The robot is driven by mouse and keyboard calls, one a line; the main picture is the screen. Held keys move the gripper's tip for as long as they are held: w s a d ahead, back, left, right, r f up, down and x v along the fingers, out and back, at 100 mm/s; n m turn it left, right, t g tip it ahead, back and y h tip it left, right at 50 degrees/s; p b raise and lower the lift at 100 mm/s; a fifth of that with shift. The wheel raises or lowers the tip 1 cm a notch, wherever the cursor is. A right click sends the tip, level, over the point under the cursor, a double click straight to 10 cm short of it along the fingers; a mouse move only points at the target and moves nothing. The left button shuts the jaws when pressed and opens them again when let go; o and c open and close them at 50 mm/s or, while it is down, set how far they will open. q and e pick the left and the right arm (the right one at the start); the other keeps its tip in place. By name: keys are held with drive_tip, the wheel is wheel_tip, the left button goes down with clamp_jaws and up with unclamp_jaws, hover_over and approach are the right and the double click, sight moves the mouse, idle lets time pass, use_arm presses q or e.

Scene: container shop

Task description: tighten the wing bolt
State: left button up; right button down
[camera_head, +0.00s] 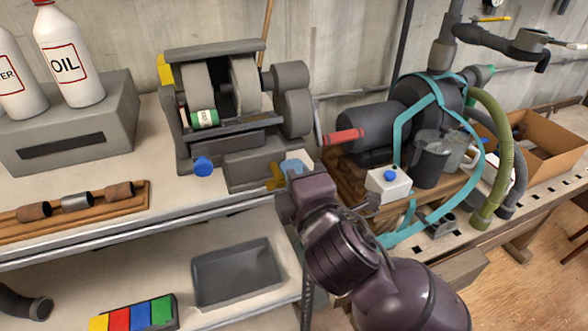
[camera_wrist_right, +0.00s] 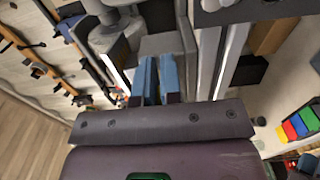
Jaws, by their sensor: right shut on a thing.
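A yellow piece, which looks like the wing bolt (camera_head: 274,179), sits at the front right of the bench grinder (camera_head: 255,170) in the head view. My right gripper (camera_head: 292,166) is at its right side, and its wrist partly covers that spot. In the right wrist view the two blue fingers (camera_wrist_right: 157,78) stand close together, shut with a narrow gap. What lies between the fingertips is hidden there, but the yellow piece is right at them in the head view. My left gripper is not in view.
A blue knob (camera_head: 203,166) sticks out at the grinder's front left. Right of my arm are a white box with a blue button (camera_head: 388,184), dark jugs (camera_head: 432,158) and a teal strap (camera_head: 398,135). A grey tray (camera_head: 236,273) lies on the lower shelf.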

drive_tip(key=shift+f, duration=0.1)
idle(0.3)
drive_tip(key=c, duration=1.3)
unclamp_jaws()
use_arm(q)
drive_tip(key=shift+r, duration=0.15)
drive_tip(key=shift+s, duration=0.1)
